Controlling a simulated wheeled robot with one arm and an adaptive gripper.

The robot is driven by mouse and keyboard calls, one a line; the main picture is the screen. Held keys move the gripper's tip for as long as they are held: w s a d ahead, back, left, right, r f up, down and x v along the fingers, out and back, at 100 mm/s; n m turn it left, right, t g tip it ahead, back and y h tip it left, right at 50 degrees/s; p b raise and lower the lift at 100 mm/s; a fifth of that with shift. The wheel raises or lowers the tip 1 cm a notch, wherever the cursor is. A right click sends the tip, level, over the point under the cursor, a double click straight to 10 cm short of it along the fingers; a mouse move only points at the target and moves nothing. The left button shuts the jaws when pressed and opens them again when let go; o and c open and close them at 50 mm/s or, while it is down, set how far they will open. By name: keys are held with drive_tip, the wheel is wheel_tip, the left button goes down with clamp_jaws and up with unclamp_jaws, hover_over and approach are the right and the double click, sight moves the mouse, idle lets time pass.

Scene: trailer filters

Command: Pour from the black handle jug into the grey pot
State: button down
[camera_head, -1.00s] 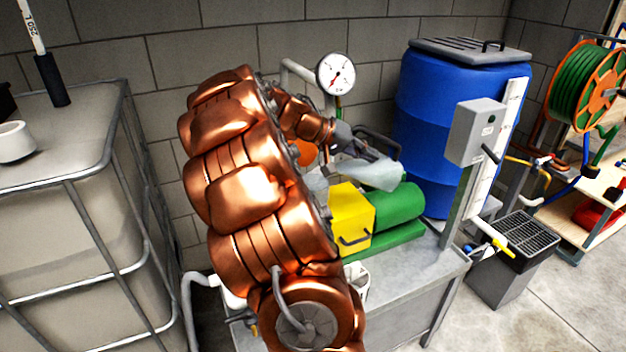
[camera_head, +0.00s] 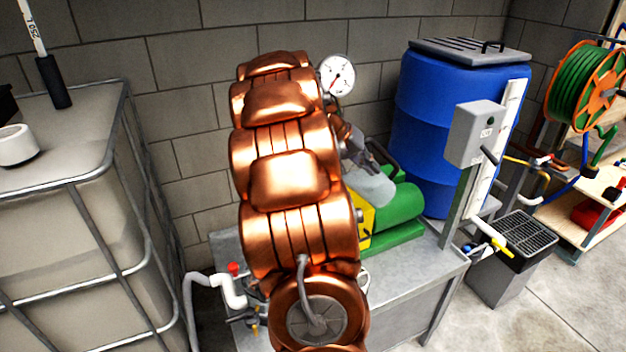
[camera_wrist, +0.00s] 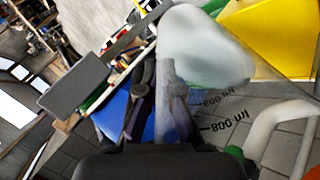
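The black handle jug (camera_wrist: 205,55) is translucent, with a whitish mass inside and "800 ml" print on its wall. It looks tilted in the wrist view. My gripper (camera_wrist: 160,75) has its fingers closed around a narrow part of it, apparently the handle, whose colour I cannot make out. In the head view the jug (camera_head: 373,188) hangs in front of the green pump, held by my gripper (camera_head: 368,160). My copper arm hides part of both. I cannot pick out the grey pot in either view; my arm covers the middle of the bench.
A metal bench (camera_head: 430,262) carries a green and yellow pump (camera_head: 400,212). A blue barrel (camera_head: 425,110) and a grey box on a post (camera_head: 475,133) stand right. A pressure gauge (camera_head: 337,75) is behind. A caged tank (camera_head: 60,230) with a white pot (camera_head: 17,146) stands left.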

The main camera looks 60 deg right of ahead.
sight(387, 181)
drive_tip(key=shift+s+d+f+t+y+p, duration=0.15)
drive_tip(key=shift+d+f+t+y+p, duration=0.1)
drive_tip(key=shift+f, duration=0.1)
drive_tip(key=shift+s+d+f+t+y+p, duration=0.1)
drive_tip(key=shift+s+f+t+y+p, duration=0.1)
drive_tip(key=shift+f+t+y, duration=0.1)
drive_tip(key=shift+s+d+f+t+y+p, duration=0.35)
drive_tip(key=shift+f+t, duration=0.1)
drive_tip(key=shift+f, duration=0.15)
drive_tip(key=shift+s+d+f, duration=0.1)
drive_tip(key=shift+s+d, duration=0.05)
drive_tip(key=shift+s+d+t+y+p, duration=0.4)
drive_tip(key=shift+t+y+p, duration=0.3)
drive_tip(key=shift+p, duration=0.45)
drive_tip(key=shift+s+d+f+t+y+p, duration=0.2)
drive_tip(key=shift+s+d+t+y+p, duration=0.3)
drive_tip(key=shift+t+p, duration=0.4)
drive_tip(key=shift+s+d+f+t+y+p, duration=0.1)
drive_tip(key=shift+s+f+t+y+p, duration=0.1)
drive_tip(key=shift+f+t+y+p, duration=0.55)
